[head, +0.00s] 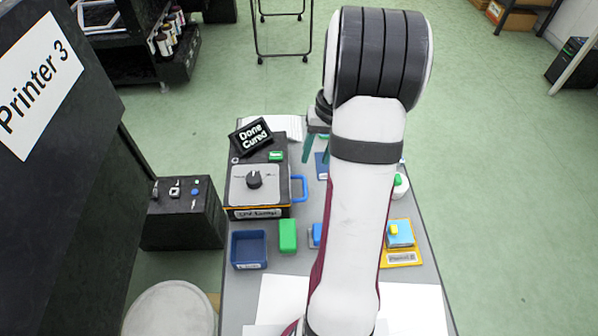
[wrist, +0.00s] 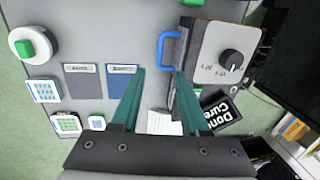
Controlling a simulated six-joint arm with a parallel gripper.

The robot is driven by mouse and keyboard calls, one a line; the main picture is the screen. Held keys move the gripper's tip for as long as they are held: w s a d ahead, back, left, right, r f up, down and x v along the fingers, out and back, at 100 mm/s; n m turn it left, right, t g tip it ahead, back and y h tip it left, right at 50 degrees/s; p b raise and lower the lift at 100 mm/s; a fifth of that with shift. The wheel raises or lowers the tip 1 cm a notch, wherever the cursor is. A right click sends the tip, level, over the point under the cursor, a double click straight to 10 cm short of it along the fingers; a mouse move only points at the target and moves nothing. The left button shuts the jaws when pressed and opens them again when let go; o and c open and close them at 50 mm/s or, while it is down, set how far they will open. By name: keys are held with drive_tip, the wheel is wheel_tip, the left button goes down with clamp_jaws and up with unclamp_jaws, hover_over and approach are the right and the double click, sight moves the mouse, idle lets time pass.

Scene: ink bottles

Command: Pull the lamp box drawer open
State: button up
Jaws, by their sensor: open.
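The lamp box (head: 240,200) is a dark box with a grey top plate and a black knob, left of my arm in the head view. Its blue loop handle (head: 300,188) sticks out from its right side. The drawer looks closed, though its edges are hard to make out. In the wrist view the box (wrist: 207,60) is at upper right, with the blue handle (wrist: 162,50) on its left side. My gripper (wrist: 159,74) is open and empty, its teal fingertips just below the handle in that view. The gripper (head: 315,150) is partly hidden by my arm in the head view.
A white round container with a green top (wrist: 33,46) and flat cards (wrist: 82,82) lie left in the wrist view.

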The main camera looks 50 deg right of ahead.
sight(305, 188)
drive_tip(key=f, duration=0.3)
drive_tip(key=w+a+f, duration=0.1)
drive_tip(key=f, duration=0.7)
drive_tip(key=shift+w+a, duration=0.2)
drive_tip(key=shift+a, duration=0.05)
drive_tip(key=shift+r, duration=0.1)
drive_tip(key=shift+c, duration=0.3)
clamp_jaws()
